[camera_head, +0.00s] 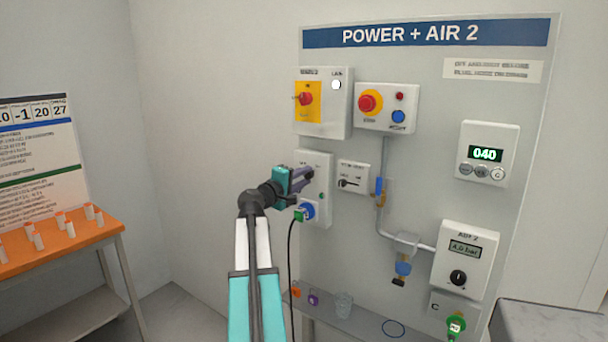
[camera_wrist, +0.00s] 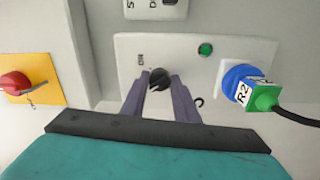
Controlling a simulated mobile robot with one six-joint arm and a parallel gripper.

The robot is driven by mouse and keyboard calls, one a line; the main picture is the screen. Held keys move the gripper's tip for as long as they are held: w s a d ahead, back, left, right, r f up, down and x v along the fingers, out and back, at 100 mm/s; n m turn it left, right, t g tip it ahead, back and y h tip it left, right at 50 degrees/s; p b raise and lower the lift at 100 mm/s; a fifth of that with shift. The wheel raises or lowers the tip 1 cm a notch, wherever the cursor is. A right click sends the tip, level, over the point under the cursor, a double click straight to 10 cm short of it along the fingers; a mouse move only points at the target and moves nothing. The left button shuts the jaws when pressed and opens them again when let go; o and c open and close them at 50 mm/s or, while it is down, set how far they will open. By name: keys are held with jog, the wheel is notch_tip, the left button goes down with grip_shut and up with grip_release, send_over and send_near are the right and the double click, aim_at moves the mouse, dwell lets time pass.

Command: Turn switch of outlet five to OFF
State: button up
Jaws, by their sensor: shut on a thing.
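The outlet is a white wall box (camera_head: 315,160), also in the wrist view (camera_wrist: 185,52). Its switch is a round black knob (camera_wrist: 160,77), hidden behind my gripper in the head view. My gripper (camera_head: 306,177) is at the box, its two dark fingers (camera_wrist: 160,88) shut on the knob from both sides. Small lettering that looks like "ON" is beside the knob. A lit green lamp (camera_wrist: 205,49) is on the box. A green plug marked R2 (camera_wrist: 264,96) sits in the blue socket (camera_wrist: 236,76). I cannot read an outlet number.
A box with a red-and-yellow switch (camera_head: 306,98) is above the outlet. A small box with a black lever (camera_head: 352,178) is to its right. The plug's black cable (camera_head: 290,262) hangs down. A shelf (camera_head: 365,320) with small items is below. An orange table (camera_head: 65,243) stands left.

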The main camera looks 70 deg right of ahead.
jog(key=shift+n+p, duration=0.3)
jog(key=shift+n, duration=0.4)
jog(key=o, duration=1.1)
jog(key=shift+c, duration=0.2)
jog(key=shift+a, duration=0.2)
jog(key=b+v, duration=0.1)
jog(key=v, duration=1.2)
jog(key=shift+a, duration=0.2)
jog(key=shift+w, duration=0.1)
